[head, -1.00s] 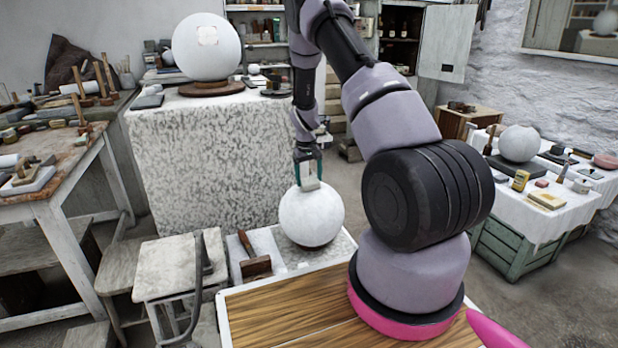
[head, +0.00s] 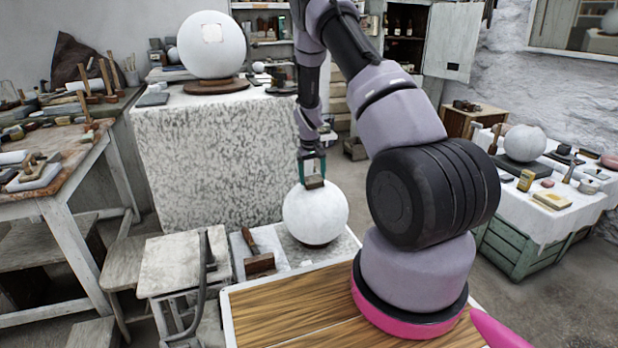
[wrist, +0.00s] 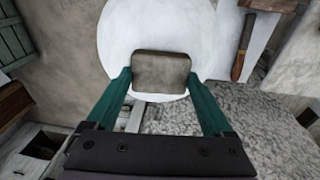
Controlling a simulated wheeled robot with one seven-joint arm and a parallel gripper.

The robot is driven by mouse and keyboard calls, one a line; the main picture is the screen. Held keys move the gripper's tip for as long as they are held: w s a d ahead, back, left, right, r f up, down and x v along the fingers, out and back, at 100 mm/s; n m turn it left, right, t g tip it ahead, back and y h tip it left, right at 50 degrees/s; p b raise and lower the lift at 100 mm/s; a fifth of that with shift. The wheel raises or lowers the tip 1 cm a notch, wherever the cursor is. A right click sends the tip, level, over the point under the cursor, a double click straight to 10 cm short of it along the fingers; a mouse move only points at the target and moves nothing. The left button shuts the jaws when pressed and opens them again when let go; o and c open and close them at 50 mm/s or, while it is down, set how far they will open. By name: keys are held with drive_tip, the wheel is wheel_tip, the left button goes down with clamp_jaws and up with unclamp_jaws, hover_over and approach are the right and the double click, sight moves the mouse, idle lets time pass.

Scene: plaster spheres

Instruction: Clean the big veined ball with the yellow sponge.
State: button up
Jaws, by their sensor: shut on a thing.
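My gripper (head: 314,172), with teal fingers, is shut on a small grey-brown block (head: 314,183) at the top of a white ball (head: 315,217). In the wrist view the block (wrist: 161,72) sits between the fingertips in front of the ball (wrist: 130,30); I cannot tell whether they touch. Another large white ball (head: 211,48), with a pale square patch, rests on a brown round base on the big speckled block. A third white ball (head: 524,143) is on the right table. I cannot make out veins on any ball. A yellow sponge-like slab (head: 552,200) lies on the right table.
A wooden-handled brush (head: 258,255) lies on a white tray left of the near ball. The speckled block (head: 205,160) stands behind. A tool-covered workbench (head: 60,150) is at left, a stool (head: 180,265) at front left. Open floor lies between the near ball and right table.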

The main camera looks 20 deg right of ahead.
drive_tip(key=shift+d, duration=1.2)
drive_tip(key=shift+a, duration=2.15)
drive_tip(key=shift+d, duration=0.1)
drive_tip(key=shift+d, duration=2.05)
drive_tip(key=shift+a+r, duration=0.3)
drive_tip(key=shift+a, duration=0.25)
drive_tip(key=shift+a+r, duration=0.3)
drive_tip(key=shift+a, duration=0.25)
drive_tip(key=shift+r, duration=0.1)
